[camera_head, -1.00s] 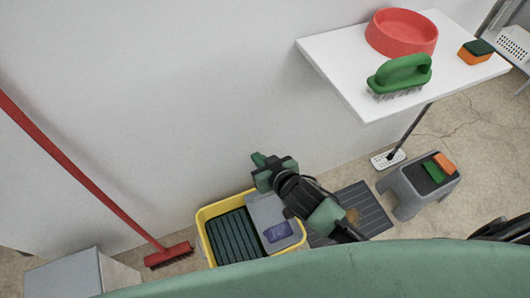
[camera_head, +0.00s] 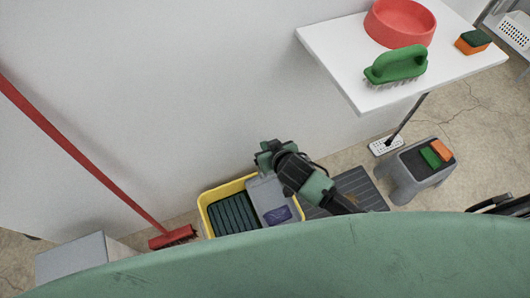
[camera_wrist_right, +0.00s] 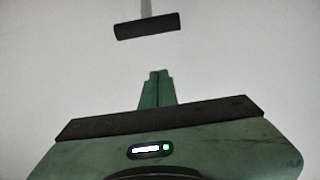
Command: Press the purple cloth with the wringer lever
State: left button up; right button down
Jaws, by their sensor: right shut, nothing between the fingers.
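The purple cloth (camera_head: 278,214) lies on the grey wringer part (camera_head: 267,188) at the right of the yellow bucket (camera_head: 207,220), in the head view. My right gripper (camera_head: 264,150) is above the bucket's back right, near the wall. In the right wrist view its fingers (camera_wrist_right: 157,76) are shut and empty. A black handle bar on a grey rod, which looks like the wringer lever (camera_wrist_right: 147,26), shows beyond the fingertips, apart from them. I cannot make out the lever in the head view. My left gripper is not in view.
Dark slats (camera_head: 233,213) fill the bucket's left side. A red broom (camera_head: 90,165) leans left, beside a grey box (camera_head: 75,258). A white shelf (camera_head: 350,75) holds a red basin, green brush and sponge. A grey stool (camera_head: 405,180) stands right of a dark mat (camera_head: 360,188).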

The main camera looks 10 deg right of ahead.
jog(key=f, duration=0.2)
jog(key=w+f, duration=0.1)
jog(key=f, duration=0.2)
jog(key=shift+w+a+f, duration=0.15)
jog(key=shift+w+f, duration=0.15)
jog(key=shift+w, duration=0.05)
jog(key=shift+s+f, duration=0.15)
jog(key=shift+s, duration=0.2)
jog(key=shift+f, duration=0.1)
